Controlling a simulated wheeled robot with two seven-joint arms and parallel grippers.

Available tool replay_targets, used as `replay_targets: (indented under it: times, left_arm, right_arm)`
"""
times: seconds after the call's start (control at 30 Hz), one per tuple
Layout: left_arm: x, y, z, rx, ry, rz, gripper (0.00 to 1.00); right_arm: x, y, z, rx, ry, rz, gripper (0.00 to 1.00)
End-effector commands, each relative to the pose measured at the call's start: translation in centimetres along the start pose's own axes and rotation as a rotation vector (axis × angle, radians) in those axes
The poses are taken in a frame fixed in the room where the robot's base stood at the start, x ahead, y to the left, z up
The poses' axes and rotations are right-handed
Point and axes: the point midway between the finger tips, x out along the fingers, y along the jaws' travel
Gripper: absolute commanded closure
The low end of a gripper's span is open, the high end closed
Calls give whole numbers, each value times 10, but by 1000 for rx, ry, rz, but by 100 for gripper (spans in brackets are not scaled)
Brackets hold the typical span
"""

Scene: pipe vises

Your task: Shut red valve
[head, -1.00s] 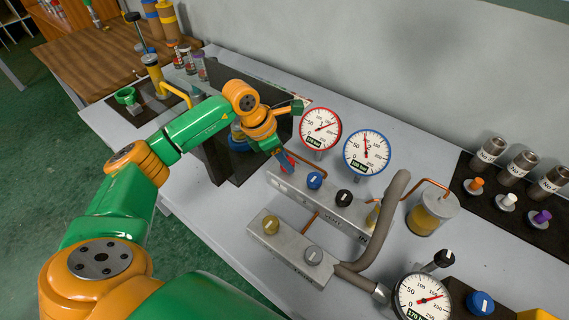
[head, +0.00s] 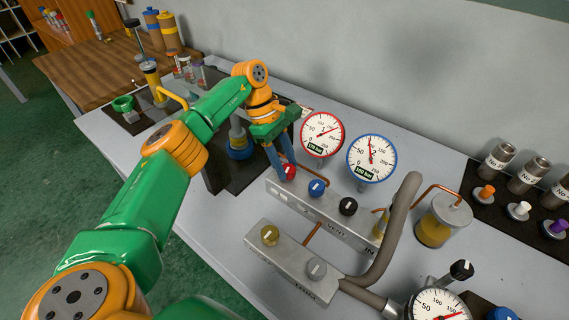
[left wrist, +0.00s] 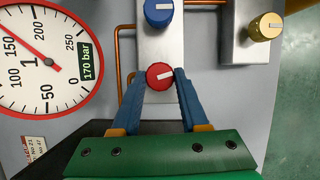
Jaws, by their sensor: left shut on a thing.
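The red valve (head: 288,172) is a round knob with a white mark at the left end of the upper metal manifold (head: 330,207). My left gripper (head: 282,166) comes down on it from above. In the left wrist view the red valve (left wrist: 160,76) sits between the two blue fingertips (left wrist: 160,82), which are shut on its sides. Its white mark points right and slightly up there. The red-rimmed gauge (head: 322,133) stands behind the manifold; in the left wrist view this gauge (left wrist: 40,60) reads 170 bar. My right gripper is not in view.
A blue knob (head: 318,188) and a black knob (head: 348,206) sit beside the red valve on the same manifold. A lower manifold carries a yellow knob (head: 270,235) and a grey knob (head: 317,268). A blue-rimmed gauge (head: 371,158) and a thick grey hose (head: 400,230) stand to the right.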

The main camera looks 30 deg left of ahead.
Motion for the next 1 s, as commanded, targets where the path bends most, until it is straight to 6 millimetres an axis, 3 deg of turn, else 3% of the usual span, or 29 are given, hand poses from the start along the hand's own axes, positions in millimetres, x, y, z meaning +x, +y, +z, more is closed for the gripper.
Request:
replay_targets:
  times: [0.4,0.93,0.97,1.0]
  left_arm:
    - [1,1,0,147,1,-63,100]
    - [1,1,0,165,2,-70,100]
    - [1,0,0,165,2,-70,48]
    - [1,1,0,165,2,-70,37]
  right_arm:
    - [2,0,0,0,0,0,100]
    - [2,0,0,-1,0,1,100]
    - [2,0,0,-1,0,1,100]
    - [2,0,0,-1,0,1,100]
